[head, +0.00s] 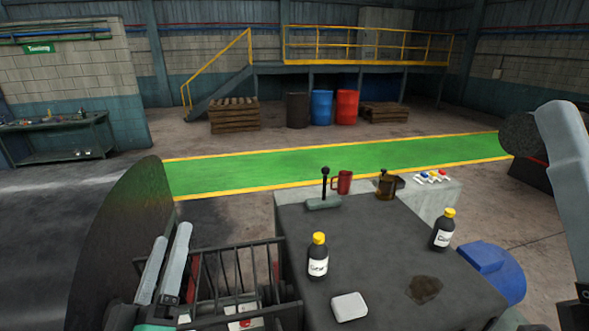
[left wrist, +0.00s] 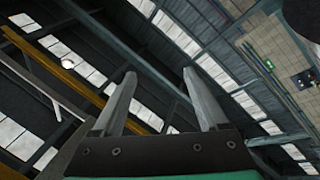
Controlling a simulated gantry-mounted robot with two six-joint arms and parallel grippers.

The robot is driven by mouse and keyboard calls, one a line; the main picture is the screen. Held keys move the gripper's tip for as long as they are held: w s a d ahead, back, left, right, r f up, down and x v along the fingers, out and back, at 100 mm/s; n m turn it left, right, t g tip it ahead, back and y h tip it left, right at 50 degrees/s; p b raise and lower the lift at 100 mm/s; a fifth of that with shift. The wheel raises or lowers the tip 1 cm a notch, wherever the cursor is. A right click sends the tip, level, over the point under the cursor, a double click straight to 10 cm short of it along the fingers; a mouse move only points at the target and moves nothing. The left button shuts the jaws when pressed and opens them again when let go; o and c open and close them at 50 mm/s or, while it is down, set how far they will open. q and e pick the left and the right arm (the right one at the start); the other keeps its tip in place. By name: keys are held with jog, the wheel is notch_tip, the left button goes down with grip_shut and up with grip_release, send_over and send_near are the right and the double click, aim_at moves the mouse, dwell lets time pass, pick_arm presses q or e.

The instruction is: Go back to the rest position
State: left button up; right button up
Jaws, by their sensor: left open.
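My left gripper (head: 172,236) is at the lower left of the head view, its two grey fingers pointing up and apart, open with nothing between them. It stands in front of a large dark round disc (head: 112,245) and left of a dark barred rack (head: 235,270). In the left wrist view the open gripper (left wrist: 160,74) points up toward the roof, with empty air between the fingers. My right arm (head: 568,150) shows as a pale link at the right edge. The right gripper is not visible.
A dark worktop (head: 375,245) holds two yellow-capped bottles, one near the front left (head: 318,262) and one at the right (head: 442,232). A white block (head: 349,306), a black-knobbed lever (head: 324,190) and a red mug (head: 343,183) are there too. A blue rounded housing (head: 492,268) stands right.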

pick_arm(q)
jog(key=s+r+m+t+h, duration=0.1)
jog(key=s+r+m, duration=0.2)
jog(key=r, duration=0.4)
jog(key=s+r+m+t+h, duration=0.1)
jog(key=s+r+m+t, duration=0.1)
jog(key=s+r, duration=0.3)
jog(key=s+r+m+t+h+p, duration=0.1)
jog(key=s+r+m, duration=0.3)
jog(key=r, duration=0.7)
jog(key=shift+s+d+t, duration=0.25)
jog(key=shift+s+t, duration=0.25)
jog(key=shift+s, duration=0.05)
